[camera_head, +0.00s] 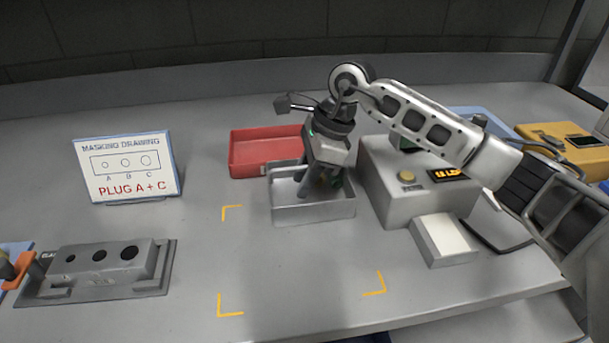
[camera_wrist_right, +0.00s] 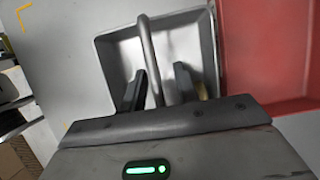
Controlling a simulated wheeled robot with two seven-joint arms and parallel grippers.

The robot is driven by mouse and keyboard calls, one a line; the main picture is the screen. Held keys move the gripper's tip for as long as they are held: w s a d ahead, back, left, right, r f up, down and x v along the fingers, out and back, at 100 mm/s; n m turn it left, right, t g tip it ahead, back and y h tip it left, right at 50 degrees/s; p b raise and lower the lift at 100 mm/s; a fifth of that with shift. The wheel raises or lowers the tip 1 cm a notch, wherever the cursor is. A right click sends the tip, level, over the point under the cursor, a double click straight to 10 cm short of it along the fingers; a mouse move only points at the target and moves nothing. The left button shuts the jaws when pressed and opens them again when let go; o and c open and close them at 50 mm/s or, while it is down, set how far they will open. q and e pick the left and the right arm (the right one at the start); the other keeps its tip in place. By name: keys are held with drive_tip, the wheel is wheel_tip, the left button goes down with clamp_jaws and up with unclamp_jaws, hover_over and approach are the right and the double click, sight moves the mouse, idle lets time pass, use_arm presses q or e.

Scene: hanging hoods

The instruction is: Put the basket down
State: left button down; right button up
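The basket (camera_head: 313,213) is a grey metal open box at the middle of the table, in front of the red tray. Its inside (camera_wrist_right: 112,50) and its thin curved handle (camera_wrist_right: 147,45) show in the right wrist view. My right gripper (camera_head: 322,190) points down over the basket. In the wrist view its two dark fingers (camera_wrist_right: 160,75) stand apart, one on each side of the handle; a gap shows between the handle and the right-hand finger. Whether the basket rests fully on the table is hard to tell. My left gripper is not in view.
Yellow corner marks (camera_head: 232,312) outline a clear area in front of the basket. A red tray (camera_head: 262,153) is behind it, and a grey machine (camera_head: 385,195) close to its right. A sign (camera_head: 125,165) and a block with holes (camera_head: 105,262) stand at left.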

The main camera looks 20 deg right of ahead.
drive_tip(key=shift+r, duration=0.1)
drive_tip(key=shift+d+r, duration=0.1)
drive_tip(key=shift+r, duration=0.1)
drive_tip(key=v, duration=1)
drive_tip(key=shift+d+r, duration=0.15)
drive_tip(key=shift+r, duration=0.1)
drive_tip(key=shift+s+d+r, duration=0.1)
drive_tip(key=shift+d+r, duration=0.1)
drive_tip(key=shift+r, duration=0.25)
